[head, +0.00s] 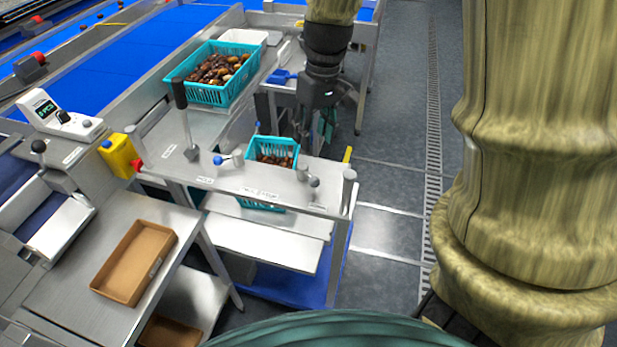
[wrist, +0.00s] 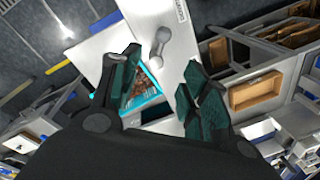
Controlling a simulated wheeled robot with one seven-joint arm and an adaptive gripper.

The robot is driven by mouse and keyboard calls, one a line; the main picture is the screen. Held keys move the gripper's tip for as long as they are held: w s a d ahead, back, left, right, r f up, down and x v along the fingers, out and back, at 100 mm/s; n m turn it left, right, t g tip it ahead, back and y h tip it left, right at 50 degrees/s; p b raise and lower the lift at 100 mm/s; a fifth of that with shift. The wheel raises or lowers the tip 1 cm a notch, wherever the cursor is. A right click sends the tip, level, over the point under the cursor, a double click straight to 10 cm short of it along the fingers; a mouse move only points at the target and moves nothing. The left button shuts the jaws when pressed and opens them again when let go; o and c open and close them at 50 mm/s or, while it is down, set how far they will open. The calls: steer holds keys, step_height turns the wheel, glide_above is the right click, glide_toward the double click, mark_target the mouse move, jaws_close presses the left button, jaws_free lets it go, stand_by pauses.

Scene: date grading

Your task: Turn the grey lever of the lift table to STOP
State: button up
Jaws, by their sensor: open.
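A short grey lever (head: 307,175) with a rounded knob is on the metal panel, right of the small teal crate (head: 284,142). In the wrist view the grey lever (wrist: 159,48) shows beyond my fingertips, between them in the picture. A small label lies near it, too small to read, so I cannot tell its setting. My gripper (head: 322,125) hangs pointing down behind the panel's far edge, above and apart from the lever. In the wrist view my gripper (wrist: 164,62) has its teal fingers spread and nothing between them.
A blue-knobbed lever (head: 226,160) and a tall black-handled lever (head: 181,108) stand left on the panel. A large teal crate of dates (head: 215,95) sits behind. A brown tray (head: 128,278) lies on the lower left table. Floor (head: 392,180) is clear to the right.

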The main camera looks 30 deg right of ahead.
mark_target(309, 174)
steer(key=shift+a+f+p, duration=0.2)
steer(key=shift+f+p, duration=0.1)
steer(key=shift+f, duration=1.6)
steer(key=shift+a+f+p, duration=0.2)
steer(key=shift+f+p, duration=0.1)
steer(key=shift+f, duration=1.65)
steer(key=shift+a+f+p, duration=0.2)
steer(key=shift+f+p, duration=0.1)
steer(key=shift+f, duration=1.6)
jaws_close()
